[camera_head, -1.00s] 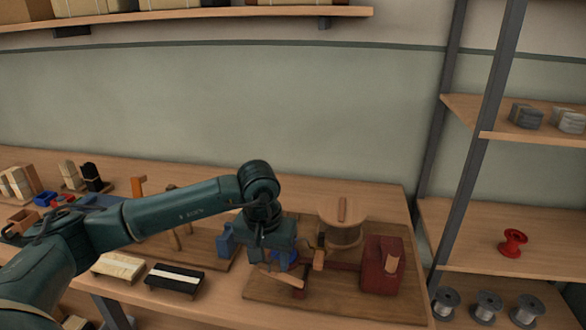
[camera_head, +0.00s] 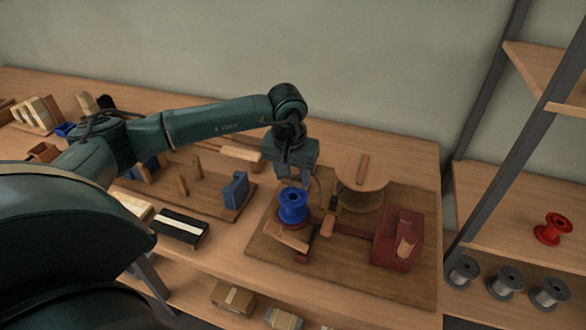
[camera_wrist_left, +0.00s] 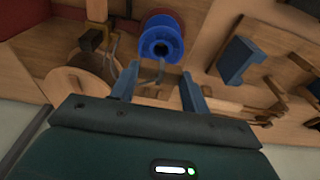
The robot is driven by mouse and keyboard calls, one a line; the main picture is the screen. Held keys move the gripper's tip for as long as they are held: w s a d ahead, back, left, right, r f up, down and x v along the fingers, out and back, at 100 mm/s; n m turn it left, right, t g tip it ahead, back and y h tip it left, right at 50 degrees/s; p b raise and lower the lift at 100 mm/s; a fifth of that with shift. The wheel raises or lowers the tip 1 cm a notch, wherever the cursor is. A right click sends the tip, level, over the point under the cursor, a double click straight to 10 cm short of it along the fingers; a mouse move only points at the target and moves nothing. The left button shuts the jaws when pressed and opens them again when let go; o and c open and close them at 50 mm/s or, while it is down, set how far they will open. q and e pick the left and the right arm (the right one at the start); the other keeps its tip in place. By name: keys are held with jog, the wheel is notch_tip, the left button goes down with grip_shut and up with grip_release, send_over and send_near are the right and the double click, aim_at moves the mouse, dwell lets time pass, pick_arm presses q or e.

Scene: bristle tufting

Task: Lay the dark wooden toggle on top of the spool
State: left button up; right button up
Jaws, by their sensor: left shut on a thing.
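A blue spool (camera_head: 293,205) stands upright on the wooden board, and it also shows beyond my fingertips in the wrist view (camera_wrist_left: 161,40). My left gripper (camera_head: 294,178) is above and just behind the spool in the head view, apart from it. Its two fingers (camera_wrist_left: 160,76) stand a little apart, shut on a small piece that I take to be the dark wooden toggle, hardly visible. A thin grey curved strand shows between the fingertips. My right gripper is not in view.
A round wooden drum (camera_head: 361,172) with a bar on its top stands right of the gripper. A red block (camera_head: 398,240) is farther right, and a wooden wedge (camera_head: 288,238) in front of the spool. A blue block (camera_head: 236,190) stands left.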

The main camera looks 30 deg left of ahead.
pick_arm(q)
jog(key=shift+f, duration=0.65)
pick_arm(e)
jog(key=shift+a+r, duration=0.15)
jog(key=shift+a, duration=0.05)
pick_arm(q)
jog(key=shift+b, duration=0.3)
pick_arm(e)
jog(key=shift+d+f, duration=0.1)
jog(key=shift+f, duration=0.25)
pick_arm(q)
jog(key=shift+f, duration=0.15)
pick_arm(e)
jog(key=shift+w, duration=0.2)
pick_arm(q)
jog(key=shift+f+b, duration=0.35)
jog(key=shift+b, duration=0.3)
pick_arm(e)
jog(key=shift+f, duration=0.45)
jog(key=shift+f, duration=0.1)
pick_arm(q)
jog(key=shift+f+b, duration=0.2)
jog(key=shift+b, duration=0.15)
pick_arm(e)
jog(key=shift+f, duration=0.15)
